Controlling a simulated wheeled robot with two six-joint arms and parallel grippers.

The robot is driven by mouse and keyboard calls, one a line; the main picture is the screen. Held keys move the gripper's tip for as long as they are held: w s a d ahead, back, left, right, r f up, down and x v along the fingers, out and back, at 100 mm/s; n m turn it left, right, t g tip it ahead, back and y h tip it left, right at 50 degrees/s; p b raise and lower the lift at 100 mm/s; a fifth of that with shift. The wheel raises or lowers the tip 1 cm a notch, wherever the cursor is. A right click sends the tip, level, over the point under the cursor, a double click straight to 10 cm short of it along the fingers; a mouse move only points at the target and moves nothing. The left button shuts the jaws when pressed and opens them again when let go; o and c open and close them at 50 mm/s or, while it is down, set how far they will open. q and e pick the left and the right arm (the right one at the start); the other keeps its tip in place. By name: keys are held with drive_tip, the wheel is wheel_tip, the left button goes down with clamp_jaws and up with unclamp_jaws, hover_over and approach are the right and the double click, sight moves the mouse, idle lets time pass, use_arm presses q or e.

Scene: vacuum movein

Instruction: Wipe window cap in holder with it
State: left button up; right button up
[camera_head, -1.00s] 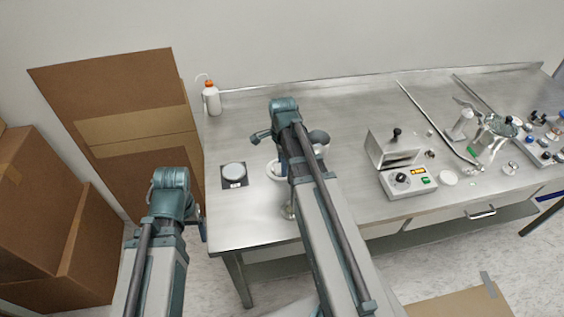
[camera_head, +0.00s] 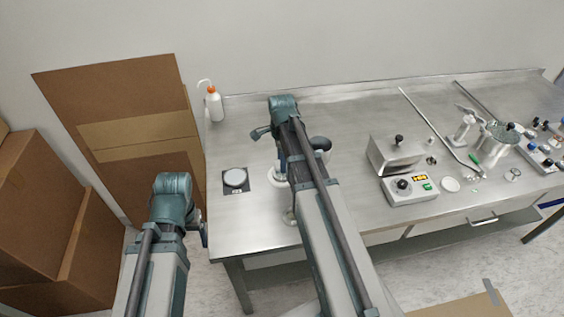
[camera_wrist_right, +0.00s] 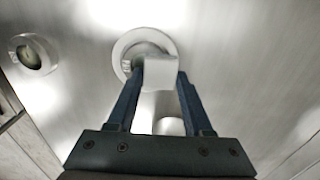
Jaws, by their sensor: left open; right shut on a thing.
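My right gripper (camera_wrist_right: 158,75) is shut on a small white piece that looks like a folded wipe (camera_wrist_right: 160,73). The wipe is over the near edge of a round, pale holder (camera_wrist_right: 121,50) with a ring-like rim. The wipe and fingertips partly cover its centre, so I cannot make out the window cap or tell whether the wipe touches it. In the head view the holder (camera_head: 272,181) is on the steel bench, partly behind my right arm, with my right gripper (camera_head: 279,170) over it. My left gripper (camera_head: 203,233) is open, off the bench's left edge.
A dark square pad with a pale disc (camera_head: 236,178) lies left of the holder. A wash bottle (camera_head: 214,104) stands at the back left corner. A boxy instrument (camera_head: 408,190) and metal parts occupy the right side. Cardboard boxes (camera_head: 70,250) stand left of the steel bench (camera_head: 240,225).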

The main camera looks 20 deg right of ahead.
drive_tip(key=shift+r, duration=0.1)
wheel_tip(320, 180, up, 6)
drive_tip(key=p, duration=0.6)
wheel_tip(320, 180, up, 3)
drive_tip(key=p, duration=0.3)
drive_tip(key=shift+f, duration=0.2)
idle(0.4)
